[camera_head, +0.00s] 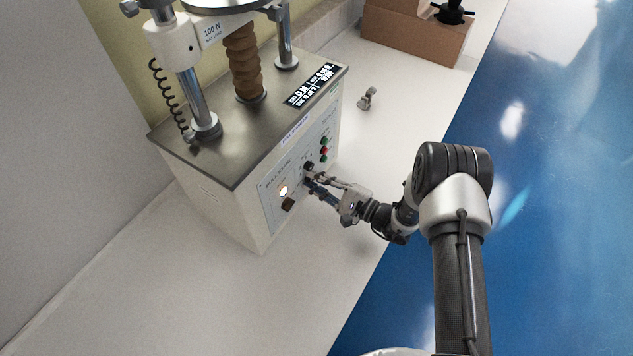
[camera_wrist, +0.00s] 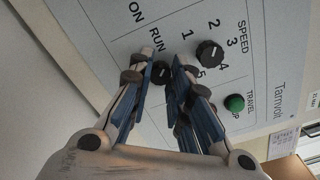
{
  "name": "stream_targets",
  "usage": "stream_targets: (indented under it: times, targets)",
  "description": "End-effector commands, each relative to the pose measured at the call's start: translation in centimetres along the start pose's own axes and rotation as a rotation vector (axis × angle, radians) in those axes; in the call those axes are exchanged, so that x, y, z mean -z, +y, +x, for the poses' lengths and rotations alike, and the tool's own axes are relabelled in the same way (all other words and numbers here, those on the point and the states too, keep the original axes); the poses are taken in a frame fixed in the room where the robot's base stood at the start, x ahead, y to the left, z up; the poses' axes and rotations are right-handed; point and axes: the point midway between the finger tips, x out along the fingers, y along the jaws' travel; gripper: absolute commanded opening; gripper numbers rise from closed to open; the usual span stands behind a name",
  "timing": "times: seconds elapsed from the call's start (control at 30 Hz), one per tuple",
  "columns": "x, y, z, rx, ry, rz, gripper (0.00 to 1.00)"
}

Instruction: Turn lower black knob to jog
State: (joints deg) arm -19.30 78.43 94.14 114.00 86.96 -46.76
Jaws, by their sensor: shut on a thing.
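The lower black knob (camera_wrist: 161,72) sits on the tester's front panel below the word RUN, between my two fingertips. My gripper (camera_wrist: 163,58) is shut on this knob, with a blue-padded finger on each side. In the head view my gripper (camera_head: 309,180) reaches the panel from the right and mostly hides the knob. A second black knob (camera_wrist: 209,53) with a white pointer line sits beside it, near the SPEED numbers. The JOG label and the held knob's exact pointer direction cannot be made out.
The white tester (camera_head: 222,205) stands on a pale bench (camera_head: 130,290). Its panel also has a green button (camera_wrist: 235,103), a red button (camera_head: 324,141) and a lit lamp (camera_head: 283,190). A small metal part (camera_head: 367,98) and a brown box (camera_head: 415,35) lie behind.

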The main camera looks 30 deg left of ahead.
Motion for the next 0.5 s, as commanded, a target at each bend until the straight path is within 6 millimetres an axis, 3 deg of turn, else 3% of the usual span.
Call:
stream_targets:
  times: [0.5]
  targets:
    - [0.12,0.13,-0.01,0.000,0.001,0.404,0.00]
